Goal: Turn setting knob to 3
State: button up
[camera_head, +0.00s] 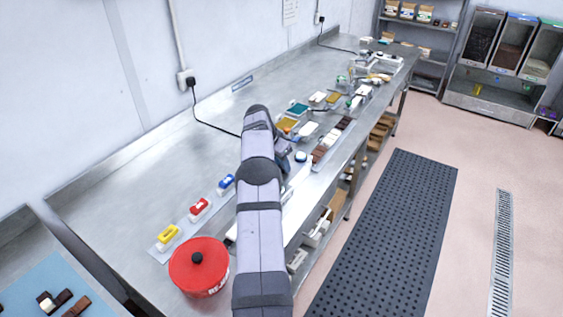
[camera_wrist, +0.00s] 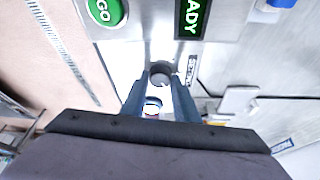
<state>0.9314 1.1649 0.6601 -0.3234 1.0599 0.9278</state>
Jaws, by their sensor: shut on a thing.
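The setting knob (camera_wrist: 160,72), a dark grey round knob, is in the middle of the wrist view. My gripper (camera_wrist: 160,84) has its two blue-grey fingers closed on either side of the knob. The number the knob points to cannot be read. In the head view my arm reaches along the bench and hides the knob and most of the gripper.
A green GO button (camera_wrist: 105,11) and a green READY display (camera_wrist: 192,17) are near the knob. On the steel bench (camera_head: 130,170) stand a red lidded pot (camera_head: 198,268) and yellow (camera_head: 168,237), red (camera_head: 199,208) and blue (camera_head: 226,184) pieces. The bench's back left is clear.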

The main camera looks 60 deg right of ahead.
jog(key=shift+m+p, duration=0.4)
jog(key=shift+m, duration=0.3)
jog(key=o, duration=1)
jog(key=shift+o, duration=0.2)
jog(key=shift+w+r, duration=0.1)
jog(key=shift+r, duration=0.05)
jog(key=b+v, duration=0.3)
jog(key=v, duration=0.4)
jog(key=shift+w, duration=0.1)
